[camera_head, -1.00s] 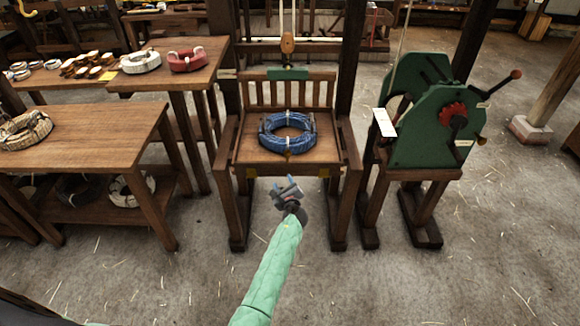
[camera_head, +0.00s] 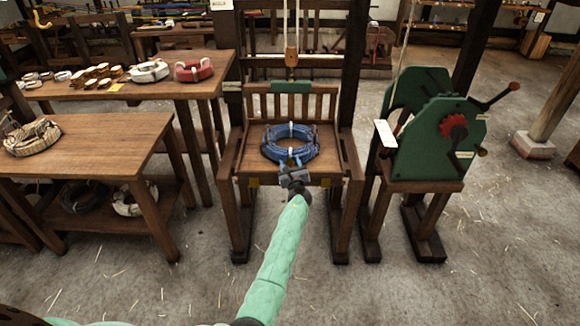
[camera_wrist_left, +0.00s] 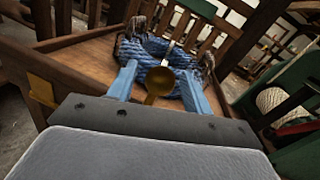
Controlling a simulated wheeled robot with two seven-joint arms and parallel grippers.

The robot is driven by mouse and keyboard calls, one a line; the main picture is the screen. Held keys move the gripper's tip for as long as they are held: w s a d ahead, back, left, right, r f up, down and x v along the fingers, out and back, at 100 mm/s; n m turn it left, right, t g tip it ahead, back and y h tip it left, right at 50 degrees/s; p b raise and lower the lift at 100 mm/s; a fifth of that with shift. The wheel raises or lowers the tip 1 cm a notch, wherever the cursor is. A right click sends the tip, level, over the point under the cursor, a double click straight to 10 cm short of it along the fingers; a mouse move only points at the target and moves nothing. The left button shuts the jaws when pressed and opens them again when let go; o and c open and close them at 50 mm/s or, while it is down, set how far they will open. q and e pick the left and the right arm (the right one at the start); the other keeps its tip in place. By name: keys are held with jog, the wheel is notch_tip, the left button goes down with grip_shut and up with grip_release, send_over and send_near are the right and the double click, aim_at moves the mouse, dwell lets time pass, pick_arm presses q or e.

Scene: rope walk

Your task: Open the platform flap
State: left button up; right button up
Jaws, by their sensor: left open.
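The wooden platform (camera_head: 243,164) has a slatted back and brass-coloured brackets at its front corners. A blue rope coil (camera_head: 291,142) with pale bindings lies on it. My left gripper (camera_head: 291,165) is at the middle of the platform's front edge, in front of the coil. In the left wrist view its blue fingers (camera_wrist_left: 158,72) are apart, with a round brass knob (camera_wrist_left: 159,82) between them; I cannot tell whether they touch it. The coil (camera_wrist_left: 150,50) is just behind the knob. The flap's outline is not clear; the front looks closed. My right gripper is out of view.
A green machine (camera_head: 430,130) with a red-knobbed crank stands on a wooden stand at the right. Wooden tables (camera_head: 100,135) with coils are at the left. Dark posts flank the platform. The floor in front is clear.

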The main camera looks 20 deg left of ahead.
pick_arm(q)
jog(key=shift+w+a, duration=0.1)
jog(key=shift+w, duration=0.1)
jog(key=c, duration=0.9)
grip_shut()
